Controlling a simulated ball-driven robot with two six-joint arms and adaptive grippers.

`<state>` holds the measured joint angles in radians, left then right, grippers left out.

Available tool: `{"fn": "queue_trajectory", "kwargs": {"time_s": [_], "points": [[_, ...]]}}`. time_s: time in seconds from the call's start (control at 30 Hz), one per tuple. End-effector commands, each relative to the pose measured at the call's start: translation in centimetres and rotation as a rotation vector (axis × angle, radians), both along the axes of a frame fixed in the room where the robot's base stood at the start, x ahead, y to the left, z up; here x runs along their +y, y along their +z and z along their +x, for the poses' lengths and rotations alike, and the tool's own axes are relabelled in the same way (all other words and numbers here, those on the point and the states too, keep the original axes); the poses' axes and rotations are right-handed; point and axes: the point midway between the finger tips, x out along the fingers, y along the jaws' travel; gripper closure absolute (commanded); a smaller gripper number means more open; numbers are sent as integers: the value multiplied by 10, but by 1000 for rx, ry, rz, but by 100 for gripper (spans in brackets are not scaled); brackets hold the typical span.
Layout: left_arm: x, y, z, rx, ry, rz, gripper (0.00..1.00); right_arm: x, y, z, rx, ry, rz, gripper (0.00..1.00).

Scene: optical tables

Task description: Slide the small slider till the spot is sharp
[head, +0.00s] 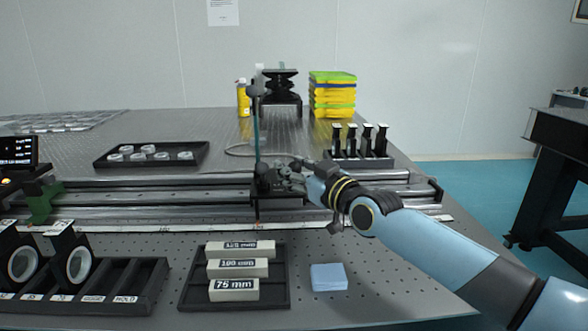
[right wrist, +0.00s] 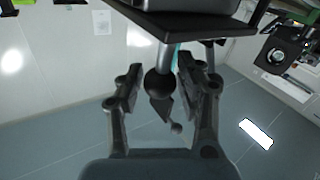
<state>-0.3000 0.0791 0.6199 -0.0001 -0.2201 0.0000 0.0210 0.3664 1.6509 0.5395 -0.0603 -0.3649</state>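A long metal rail (head: 140,196) crosses the table. A small dark slider (head: 264,186) sits on it right of centre, with a thin upright plate (head: 256,140) seen nearly edge-on above it. My right gripper (head: 285,180) is at the slider's right side and partly covers it. In the right wrist view, the open fingers (right wrist: 159,80) stand on either side of a dark round knob (right wrist: 159,86) on a metal stem. Narrow gaps seem to show between knob and fingers. No light spot can be made out. My left gripper is out of view.
In front of the rail are a tray (head: 283,293) of labelled blocks, a blue pad (head: 328,277) and a rack (head: 150,285) with round lenses. A green holder (head: 42,203) is on the rail's left. A stand of black posts (head: 360,142) is behind my right arm.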

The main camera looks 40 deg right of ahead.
Motion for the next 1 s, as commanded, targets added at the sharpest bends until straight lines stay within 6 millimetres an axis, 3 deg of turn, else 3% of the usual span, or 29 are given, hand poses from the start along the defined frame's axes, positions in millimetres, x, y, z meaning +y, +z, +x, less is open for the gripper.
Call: {"fn": "queue_trajectory", "kwargs": {"time_s": [0.03,0.27,0.77,0.87,1.0], "points": [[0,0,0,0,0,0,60,0,0,0,0,0,0,72],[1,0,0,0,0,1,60,0,0,0,0,0,0,100],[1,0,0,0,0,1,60,1,-2,-1,3,0,2,100],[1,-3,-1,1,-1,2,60,10,-3,5,2,1,6,100],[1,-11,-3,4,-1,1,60,39,-5,22,4,0,12,100]]}}
